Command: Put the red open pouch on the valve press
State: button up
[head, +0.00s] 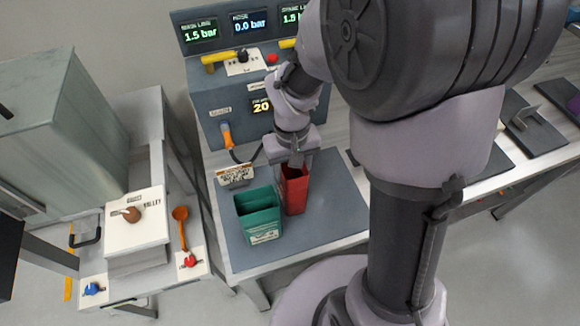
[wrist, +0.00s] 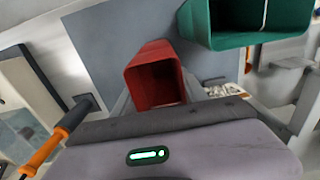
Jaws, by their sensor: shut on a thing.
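The red open pouch (head: 294,190) stands upright over the grey mat in the head view, its open mouth facing up. It also shows in the wrist view (wrist: 156,78), directly in front of my gripper. My gripper (head: 291,160) reaches down from above and is shut on the pouch's upper edge; the fingers are partly hidden. I cannot tell whether the pouch's base touches the mat. The grey machine with the lit pressure displays (head: 250,70) stands behind it; I cannot tell for sure which part is the valve press.
A green open pouch (head: 259,217) stands just left of the red one. The grey mat (head: 325,220) is bare to the right. A cabinet with a white valley box (head: 135,222) stands left.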

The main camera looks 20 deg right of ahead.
jog(key=shift+s, duration=0.1)
jog(key=o, duration=0.5)
jog(key=shift+f, duration=0.15)
jog(key=o, duration=0.5)
jog(key=shift+c, duration=0.2)
